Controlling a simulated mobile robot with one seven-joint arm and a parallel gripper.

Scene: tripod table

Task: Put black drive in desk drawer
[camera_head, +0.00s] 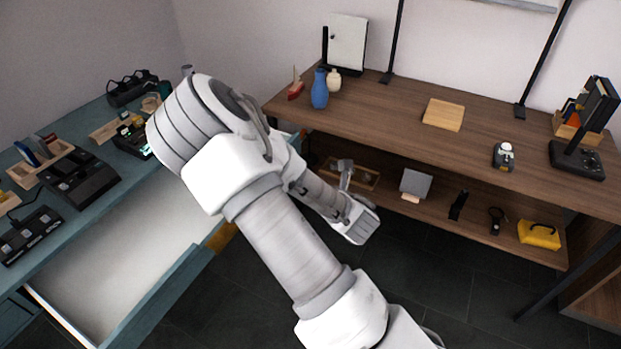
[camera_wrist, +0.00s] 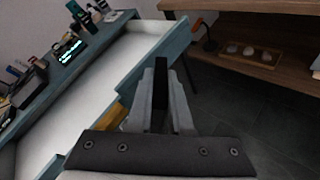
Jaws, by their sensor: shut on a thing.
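The black drive (camera_wrist: 160,92) is a thin dark slab standing between the two grey fingers of my gripper (camera_wrist: 161,72) in the wrist view. My gripper is shut on it. In the head view my gripper (camera_head: 345,168) shows small beyond my wrist, in front of the shelf table; I cannot make out the drive there. The desk drawer (camera_head: 130,255) is pulled open on the left, with a white inside and teal walls. Its visible floor looks bare. In the wrist view the drawer (camera_wrist: 75,110) lies to the left of my gripper, which appears outside its wall.
The teal desk (camera_head: 88,120) holds black devices and wooden racks. The wooden table (camera_head: 390,110) at right carries vases, a board and a device. Its lower shelf (camera_head: 430,205) holds a yellow case (camera_head: 539,234) and small items. Dark floor between is clear.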

